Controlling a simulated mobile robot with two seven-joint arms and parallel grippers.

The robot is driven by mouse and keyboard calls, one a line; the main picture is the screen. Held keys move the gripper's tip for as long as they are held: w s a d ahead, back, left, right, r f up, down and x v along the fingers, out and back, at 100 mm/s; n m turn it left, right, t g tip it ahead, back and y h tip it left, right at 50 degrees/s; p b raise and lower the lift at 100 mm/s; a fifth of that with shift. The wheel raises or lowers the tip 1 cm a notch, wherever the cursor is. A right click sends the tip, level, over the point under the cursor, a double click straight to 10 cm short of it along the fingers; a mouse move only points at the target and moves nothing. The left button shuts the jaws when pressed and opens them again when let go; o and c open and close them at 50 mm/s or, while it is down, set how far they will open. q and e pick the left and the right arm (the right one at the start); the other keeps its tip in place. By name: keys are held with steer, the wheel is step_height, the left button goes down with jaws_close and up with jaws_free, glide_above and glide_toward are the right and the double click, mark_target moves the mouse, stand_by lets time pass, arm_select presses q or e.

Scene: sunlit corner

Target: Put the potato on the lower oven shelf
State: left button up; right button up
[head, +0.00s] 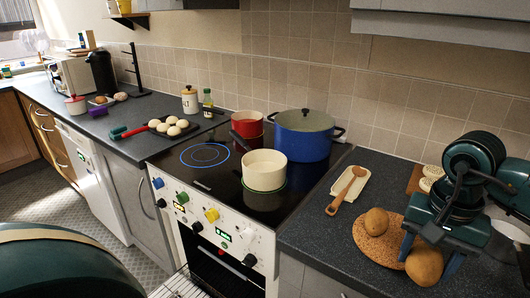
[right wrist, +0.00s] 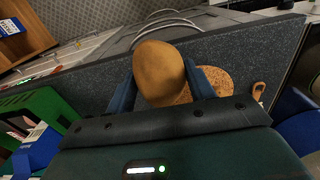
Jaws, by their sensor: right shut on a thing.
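My right gripper (head: 428,255) has its blue fingers shut on a brown potato (head: 425,266), at the worktop's front right, just in front of the round cork mat (head: 372,247). The right wrist view shows this potato (right wrist: 160,72) between the fingers (right wrist: 160,85). A second potato (head: 377,221) lies on the mat. The oven (head: 212,262) is under the hob, left of the gripper, with a dark front. Pale wire bars (head: 172,287) show low in front of it. The lower shelf cannot be made out. My left gripper is out of view.
A blue pot (head: 304,136), red pan (head: 247,125) and cream pan (head: 264,170) stand on the hob. A wooden spoon (head: 346,191) lies on a cream rest. A tray of round pale items (head: 172,127) is left of the hob. Floor (head: 137,232) shows in front of the cabinets.

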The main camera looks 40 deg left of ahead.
steer(key=s+d+f, duration=0.5)
steer(key=d+f, duration=0.4)
steer(key=f, duration=0.2)
steer(key=s+d+f, duration=0.6)
steer(key=d+f, duration=0.2)
steer(key=f, duration=0.3)
steer(key=shift+s+d, duration=0.15)
steer(key=shift+d, duration=0.25)
steer(key=shift+d+f, duration=0.1)
